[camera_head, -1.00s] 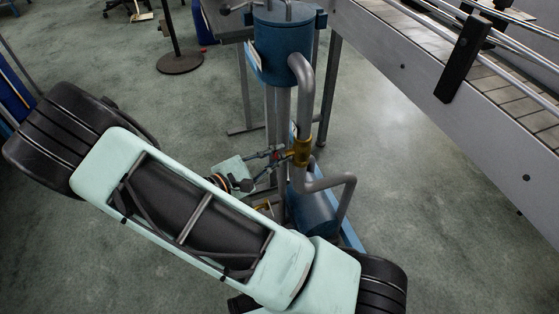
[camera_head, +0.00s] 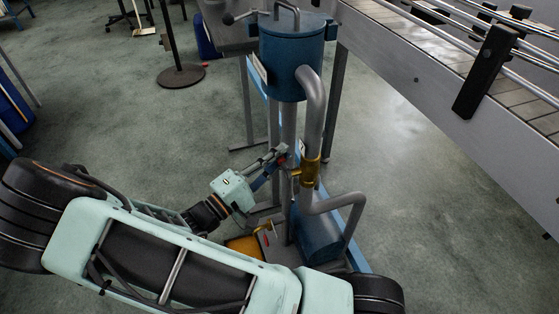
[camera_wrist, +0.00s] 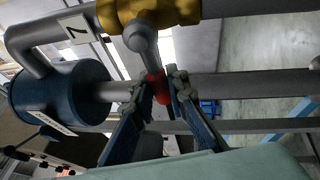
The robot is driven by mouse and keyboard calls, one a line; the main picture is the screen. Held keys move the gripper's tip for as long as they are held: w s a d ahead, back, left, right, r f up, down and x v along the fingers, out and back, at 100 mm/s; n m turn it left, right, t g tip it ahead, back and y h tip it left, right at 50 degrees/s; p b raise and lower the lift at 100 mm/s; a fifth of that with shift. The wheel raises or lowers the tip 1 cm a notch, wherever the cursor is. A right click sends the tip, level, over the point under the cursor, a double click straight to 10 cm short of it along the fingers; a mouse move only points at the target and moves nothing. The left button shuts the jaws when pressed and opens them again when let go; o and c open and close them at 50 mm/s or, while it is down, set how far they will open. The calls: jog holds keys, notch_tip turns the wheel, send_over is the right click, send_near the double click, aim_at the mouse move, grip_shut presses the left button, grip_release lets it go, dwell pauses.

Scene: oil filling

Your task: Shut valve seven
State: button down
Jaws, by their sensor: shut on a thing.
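Valve seven is a brass valve body (camera_head: 310,172) on the grey pipe below the blue tank. In the wrist view the brass body (camera_wrist: 125,12) is at the top, next to a white tag (camera_wrist: 77,28) with a 7. Its grey lever (camera_wrist: 143,42) points down in that picture and ends in a red tip (camera_wrist: 154,85). My gripper (camera_wrist: 157,98) has its fingers on both sides of the red tip and is shut on it. In the head view my gripper (camera_head: 279,160) is just left of the valve; its fingers partly hide the lever.
The blue tank (camera_head: 290,60) stands above the valve and a blue pump (camera_head: 318,237) below it. An orange part (camera_head: 247,247) sits at the base. A conveyor (camera_head: 455,105) runs along the right. Open floor (camera_head: 420,240) lies right of the pump.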

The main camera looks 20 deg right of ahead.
jog(key=shift+r+m, duration=0.25)
jog(key=shift+m, duration=0.25)
jog(key=c, duration=1.9)
grip_release()
jog(key=v, duration=1.2)
jog(key=shift+f, duration=0.2)
